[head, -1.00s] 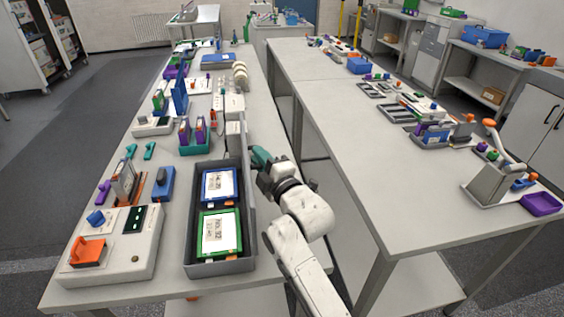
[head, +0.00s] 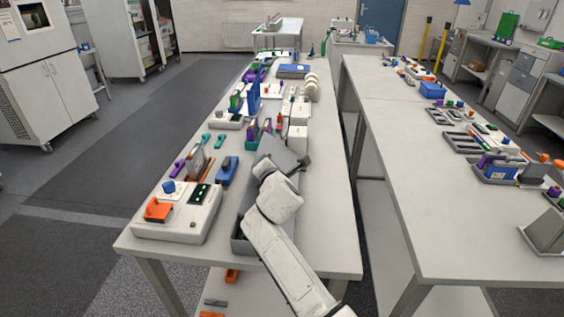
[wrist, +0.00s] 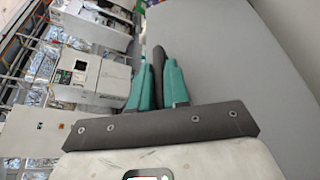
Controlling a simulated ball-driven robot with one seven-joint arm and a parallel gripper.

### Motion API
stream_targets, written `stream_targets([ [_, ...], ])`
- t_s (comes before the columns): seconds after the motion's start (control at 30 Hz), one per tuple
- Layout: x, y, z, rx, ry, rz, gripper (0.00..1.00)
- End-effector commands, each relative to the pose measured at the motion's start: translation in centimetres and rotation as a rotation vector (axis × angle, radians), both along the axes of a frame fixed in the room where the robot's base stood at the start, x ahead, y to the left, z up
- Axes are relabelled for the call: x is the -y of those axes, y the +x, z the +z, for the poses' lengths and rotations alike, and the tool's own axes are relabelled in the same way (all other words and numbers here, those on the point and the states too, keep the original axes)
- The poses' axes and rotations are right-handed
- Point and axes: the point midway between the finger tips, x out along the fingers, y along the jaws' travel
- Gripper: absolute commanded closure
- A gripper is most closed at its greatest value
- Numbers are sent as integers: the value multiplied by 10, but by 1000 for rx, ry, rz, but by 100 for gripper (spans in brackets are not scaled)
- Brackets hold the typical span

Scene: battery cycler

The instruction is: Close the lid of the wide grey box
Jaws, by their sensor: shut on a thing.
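The wide grey box (head: 240,246) is at the near right part of the left bench in the head view. My arm covers most of it. Its grey lid (head: 277,150) shows as a tilted panel beyond my wrist, leaning over the box and not flat on it. In the wrist view my gripper (wrist: 158,68) has its teal fingers closed on a dark grey edge, which looks like part of the lid. The fingers are hidden in the head view. The trays inside the box are hidden now.
A white device with an orange part (head: 158,209) stands left of the box. A blue block (head: 227,170) and a teal rack are close to the lid. The right bench (head: 390,150) lies across a narrow aisle. The bench's front right corner is clear.

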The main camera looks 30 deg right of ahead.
Motion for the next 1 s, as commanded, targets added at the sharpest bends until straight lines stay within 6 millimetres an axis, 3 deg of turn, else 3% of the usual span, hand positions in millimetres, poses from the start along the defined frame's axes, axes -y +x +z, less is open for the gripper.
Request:
stream_targets([
  [0.3,-24,17,-29,-166,-248,-1,100],
  [0.6,-36,25,-57,-290,-431,-1,100],
  [1.0,-41,29,-74,-297,-439,-2,100],
])
